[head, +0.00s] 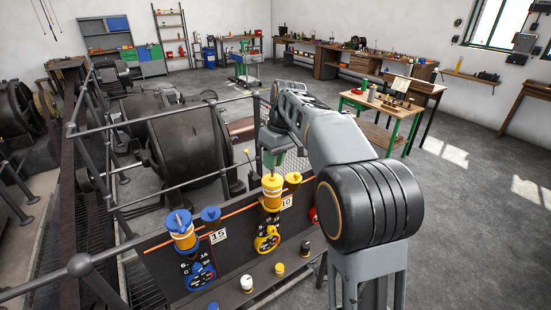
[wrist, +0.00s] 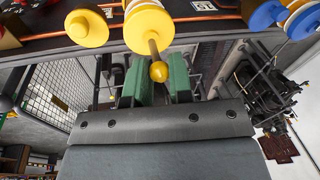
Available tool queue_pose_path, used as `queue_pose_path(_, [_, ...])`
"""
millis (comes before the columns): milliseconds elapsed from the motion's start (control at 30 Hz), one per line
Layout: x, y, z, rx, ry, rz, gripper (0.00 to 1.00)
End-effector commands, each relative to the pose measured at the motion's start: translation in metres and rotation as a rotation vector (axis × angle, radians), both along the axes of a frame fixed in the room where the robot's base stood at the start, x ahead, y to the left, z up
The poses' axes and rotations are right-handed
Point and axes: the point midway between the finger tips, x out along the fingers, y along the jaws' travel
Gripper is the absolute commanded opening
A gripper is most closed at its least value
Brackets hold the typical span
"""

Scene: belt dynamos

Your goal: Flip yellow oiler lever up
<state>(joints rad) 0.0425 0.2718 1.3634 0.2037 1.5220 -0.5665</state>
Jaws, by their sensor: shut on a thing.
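The yellow oiler (head: 271,194) stands upright on the dark panel, above the yellow dial (head: 267,239) and beside the 10 label. In the wrist view the yellow oiler (wrist: 150,27) is at the top. Its lever, a thin brass-coloured rod with a yellow ball knob (wrist: 158,71), reaches between my green fingers. My gripper (wrist: 157,84) is shut on this lever. In the head view my gripper (head: 273,158) is just above and behind the oiler, and my arm comes in from the right. The lever's grip is hidden there, so I cannot tell its exact angle.
A blue oiler (head: 183,232) stands to the left, with a blue disc (head: 210,213) beside it. A yellow disc (head: 293,177) is close right of the yellow oiler. A red part (head: 313,215) is farther right. Grey railings (head: 170,124) and a large dynamo (head: 190,145) lie behind.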

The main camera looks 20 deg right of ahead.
Motion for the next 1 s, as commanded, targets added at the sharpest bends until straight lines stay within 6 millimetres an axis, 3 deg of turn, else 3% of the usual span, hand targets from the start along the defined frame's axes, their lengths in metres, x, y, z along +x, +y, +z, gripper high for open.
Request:
queue_pose_path(733, [0.0045,0.0018,0.0002,-0.022,0.068,0.001,0.00])
queue_pose_path(767, [0.0045,0.0018,0.0002,-0.022,0.068,0.001,0.22])
queue_pose_path(1000, [0.0044,0.0017,0.0000,-0.022,0.069,0.000,0.45])
